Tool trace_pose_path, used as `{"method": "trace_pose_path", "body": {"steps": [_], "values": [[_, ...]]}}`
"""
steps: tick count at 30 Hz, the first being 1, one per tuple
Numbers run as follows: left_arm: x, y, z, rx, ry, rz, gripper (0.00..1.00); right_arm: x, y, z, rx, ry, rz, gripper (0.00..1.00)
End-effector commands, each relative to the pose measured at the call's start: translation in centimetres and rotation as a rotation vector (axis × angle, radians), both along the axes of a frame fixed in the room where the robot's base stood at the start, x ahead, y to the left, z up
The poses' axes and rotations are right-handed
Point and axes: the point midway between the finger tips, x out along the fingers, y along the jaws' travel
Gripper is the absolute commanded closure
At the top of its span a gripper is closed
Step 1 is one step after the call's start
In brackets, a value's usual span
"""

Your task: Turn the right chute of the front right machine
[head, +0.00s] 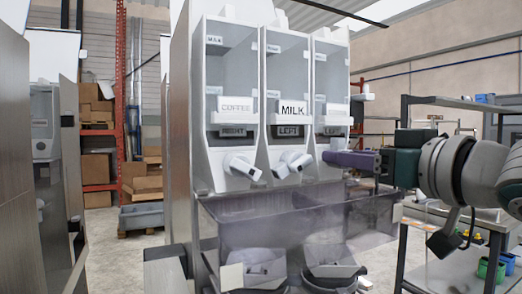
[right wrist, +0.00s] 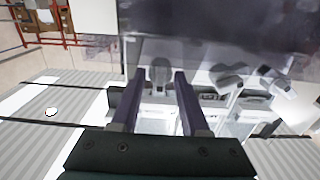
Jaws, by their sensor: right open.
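The machine (head: 262,95) has three clear-fronted columns side by side. A white angled chute (head: 242,166) sits under the left column, marked COFFEE. Another chute (head: 292,163) sits under the middle column, marked MILK. My left gripper is not in view.
A smoky clear bin (head: 290,215) spans the front below the chutes, with white bowl-like parts (head: 330,268) under it. A metal rack (head: 405,115) stands at right. Another machine (head: 45,125) is at left, and boxed shelving (head: 97,150) stands behind.

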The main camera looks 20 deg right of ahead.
Motion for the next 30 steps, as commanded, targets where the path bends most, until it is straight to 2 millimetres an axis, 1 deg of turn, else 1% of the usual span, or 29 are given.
{"method": "trace_pose_path", "body": {"steps": [3,12,24,30], "values": [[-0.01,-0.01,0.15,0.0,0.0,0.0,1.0,0.51,0.05,0.07,-0.001,-0.001,0.0,0.55],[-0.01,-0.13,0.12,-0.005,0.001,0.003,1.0,0.6,0.08,-0.05,-0.001,0.001,0.0,0.56],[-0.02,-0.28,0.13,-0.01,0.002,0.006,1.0,0.58,0.08,-0.04,-0.001,0.001,0.0,1.0],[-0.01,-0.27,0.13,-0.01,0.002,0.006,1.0,0.58,0.07,-0.03,-0.001,0.001,0.0,1.0]]}}
